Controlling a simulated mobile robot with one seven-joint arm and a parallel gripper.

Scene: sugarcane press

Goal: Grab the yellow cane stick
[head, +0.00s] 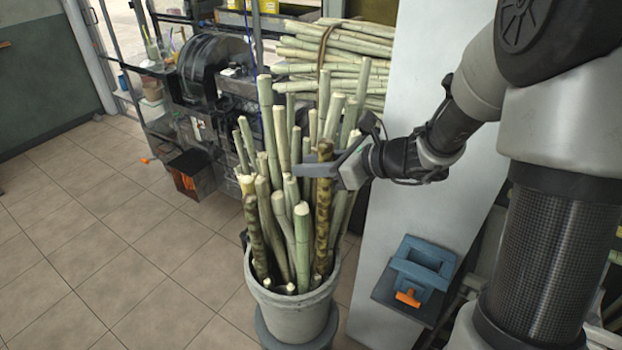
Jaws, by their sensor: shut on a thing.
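A grey pot (290,311) holds a bundle of upright and leaning cane sticks, most of them pale green. Two sticks are darker, mottled yellow-brown. One yellow-brown cane stick (322,222) stands at the right front of the bundle. The other yellow-brown stick (254,232) leans at the left front. My gripper (324,170) reaches in from the right and is shut on the right yellow-brown stick near its top. That stick's lower end is inside the pot, and its base is hidden.
A press machine (209,75) stands behind the pot. More green canes (335,47) are stacked at the back. The tiled floor at left is clear.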

